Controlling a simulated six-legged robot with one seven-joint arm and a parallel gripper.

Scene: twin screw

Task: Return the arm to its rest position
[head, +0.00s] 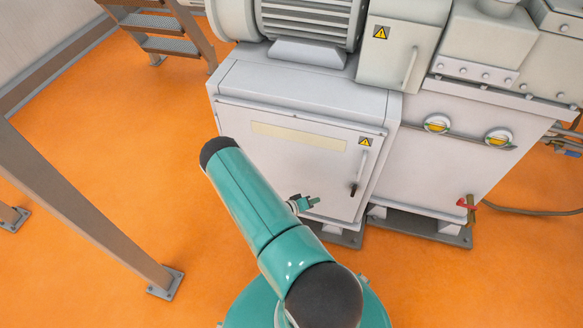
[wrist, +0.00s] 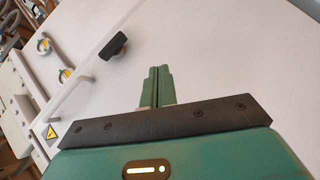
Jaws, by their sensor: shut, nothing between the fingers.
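My teal arm (head: 240,200) reaches up from my body in the head view, bent at a dark joint. My gripper (head: 313,202) shows small beside the arm, in front of the white cabinet (head: 300,150). In the wrist view my gripper (wrist: 156,70) has its two green fingers together, with nothing between them. The white cabinet door (wrist: 215,75) fills much of the wrist view behind the fingers. I cannot tell the exact gap between the fingertips and the door.
A black door handle (head: 354,188) is on the cabinet, and it shows in the wrist view (wrist: 112,46). A red-handled valve (head: 467,204) stands at right. A grey post (head: 90,220) and metal stairs (head: 160,30) are at left. The orange floor (head: 110,130) is open between.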

